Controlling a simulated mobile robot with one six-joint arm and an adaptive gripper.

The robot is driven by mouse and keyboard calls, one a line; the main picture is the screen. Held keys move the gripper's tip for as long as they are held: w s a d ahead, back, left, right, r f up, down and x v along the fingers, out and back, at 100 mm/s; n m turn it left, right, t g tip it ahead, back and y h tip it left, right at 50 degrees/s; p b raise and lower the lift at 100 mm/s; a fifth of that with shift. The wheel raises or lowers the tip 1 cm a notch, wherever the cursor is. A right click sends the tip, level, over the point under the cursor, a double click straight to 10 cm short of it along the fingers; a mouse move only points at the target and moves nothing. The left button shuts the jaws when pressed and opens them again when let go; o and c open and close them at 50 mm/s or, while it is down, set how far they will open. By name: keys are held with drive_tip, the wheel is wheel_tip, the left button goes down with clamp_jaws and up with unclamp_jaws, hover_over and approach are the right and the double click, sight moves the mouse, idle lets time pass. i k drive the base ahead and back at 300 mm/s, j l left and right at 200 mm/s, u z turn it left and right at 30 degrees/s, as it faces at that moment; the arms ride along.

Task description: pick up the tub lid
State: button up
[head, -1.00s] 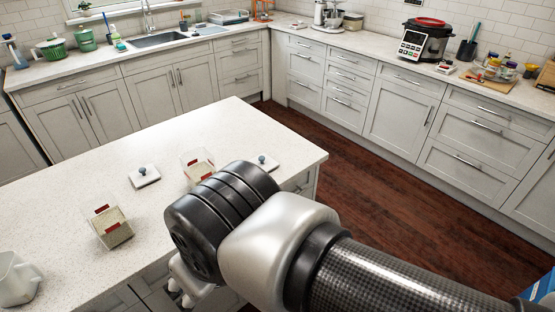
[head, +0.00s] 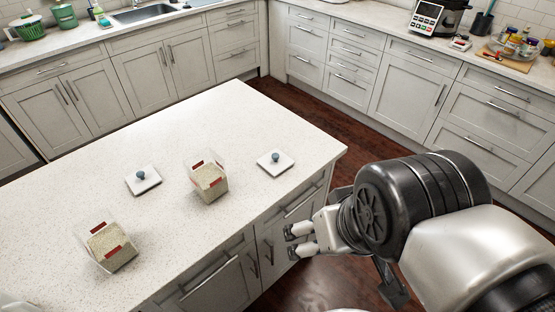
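Two white square lids with blue-grey knobs lie flat on the island counter. One lid (head: 143,181) is left of the middle tub, and the other lid (head: 275,164) is to its right, near the counter's right edge. The middle tub (head: 209,182) is clear with red labels and holds a pale grainy filling. A similar tub (head: 109,246) stands nearer at the left. Both tubs appear uncovered. My gripper (head: 290,241) is off the counter's right side, in front of the cabinet fronts, pointing left. Its fingers are apart with nothing between them.
The white speckled island counter (head: 235,120) has wide free room around the tubs and lids. Its right edge and drawer handles lie close to my gripper. A pale object (head: 14,304) is cut off at the lower left. Back counters hold appliances.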

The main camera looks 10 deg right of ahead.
sight(275, 162)
drive_tip(key=i+l, duration=0.2)
drive_tip(key=i, duration=0.2)
drive_tip(key=i+l+z, duration=0.15)
drive_tip(key=i, duration=0.25)
